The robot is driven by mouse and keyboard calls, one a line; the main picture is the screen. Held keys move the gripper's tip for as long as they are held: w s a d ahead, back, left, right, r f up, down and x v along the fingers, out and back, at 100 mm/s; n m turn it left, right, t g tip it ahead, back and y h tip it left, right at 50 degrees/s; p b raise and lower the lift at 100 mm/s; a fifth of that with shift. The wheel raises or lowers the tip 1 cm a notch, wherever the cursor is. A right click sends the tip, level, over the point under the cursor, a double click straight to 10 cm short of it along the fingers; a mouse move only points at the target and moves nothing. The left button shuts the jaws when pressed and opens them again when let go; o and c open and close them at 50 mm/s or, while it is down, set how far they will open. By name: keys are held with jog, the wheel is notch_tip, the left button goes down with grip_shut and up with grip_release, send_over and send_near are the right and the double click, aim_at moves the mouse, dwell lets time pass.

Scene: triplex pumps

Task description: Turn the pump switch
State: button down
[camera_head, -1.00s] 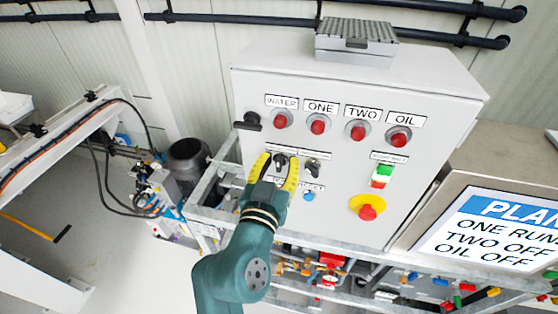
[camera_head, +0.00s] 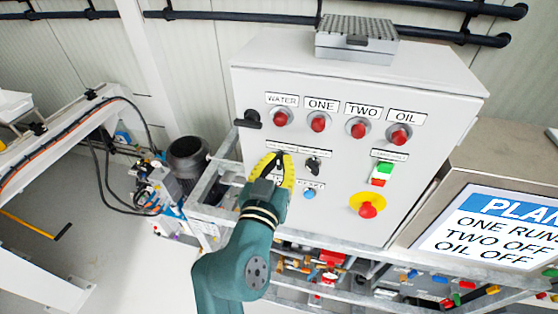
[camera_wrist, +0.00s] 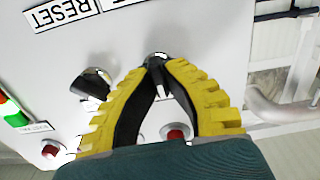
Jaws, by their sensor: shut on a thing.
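The control panel (camera_head: 335,215) is a light grey box with labelled lamps and knobs. My gripper (camera_head: 278,157) is at the left black rotary switch, its yellow fingers closed around it. In the wrist view my gripper (camera_wrist: 157,66) has its fingertips together on this pump switch (camera_wrist: 156,56), and only a bit of its dark and silver base shows. The head view hides the switch behind the fingers. A second black rotary switch (camera_head: 313,164) stands free just to the right; it also shows in the wrist view (camera_wrist: 92,83).
Red lamps marked WATER (camera_head: 281,118), ONE (camera_head: 318,122), TWO (camera_head: 358,128) and OIL (camera_head: 398,134) line the top. A blue button (camera_head: 309,193), a green-red button (camera_head: 382,173) and a red emergency stop (camera_head: 367,209) are nearby. A blue-white sign (camera_head: 490,225) stands right.

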jog(key=n, duration=0.4)
jog(key=shift+p, duration=0.4)
jog(key=shift+a+f+n+p, duration=0.15)
jog(key=shift+n+p, duration=0.35)
jog(key=shift+n, duration=1.5)
jog(key=shift+f, duration=0.1)
jog(key=c, duration=1.1)
grip_release()
jog(key=shift+w, duration=0.1)
jog(key=shift+c, duration=0.2)
jog(key=v, duration=1.2)
